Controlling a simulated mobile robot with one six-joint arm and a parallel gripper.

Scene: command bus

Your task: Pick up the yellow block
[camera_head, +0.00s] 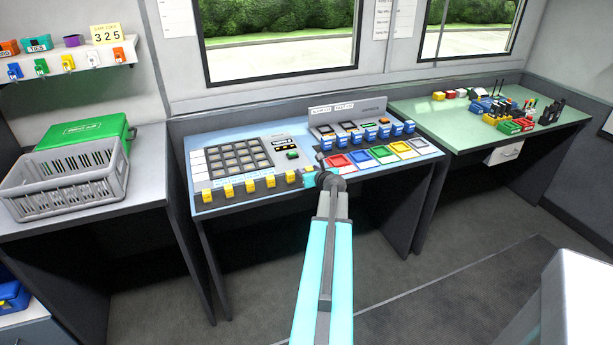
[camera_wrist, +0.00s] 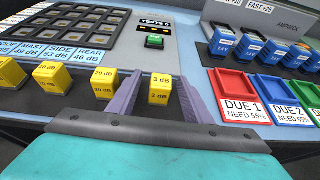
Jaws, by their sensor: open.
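Several yellow blocks with dB labels stand in a row along the front edge of the middle desk's panel. One, marked 3 dB (camera_wrist: 159,91), stands between the two purple fingers of my gripper (camera_wrist: 158,97) in the wrist view. The fingers are open, with a gap on either side of the block, and it still rests on the panel. Other yellow blocks (camera_wrist: 104,83) stand to its left. In the head view the row (camera_head: 250,186) runs left from my gripper (camera_head: 312,179), whose fingers are small and hard to make out there.
A keypad-like grid (camera_head: 239,157) lies behind the blocks. Coloured trays, the nearest red (camera_wrist: 238,88), sit to the right, with blue blocks (camera_head: 369,135) behind them. A grey crate (camera_head: 70,182) stands on the left desk. The green desk (camera_head: 440,123) at right holds small items.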

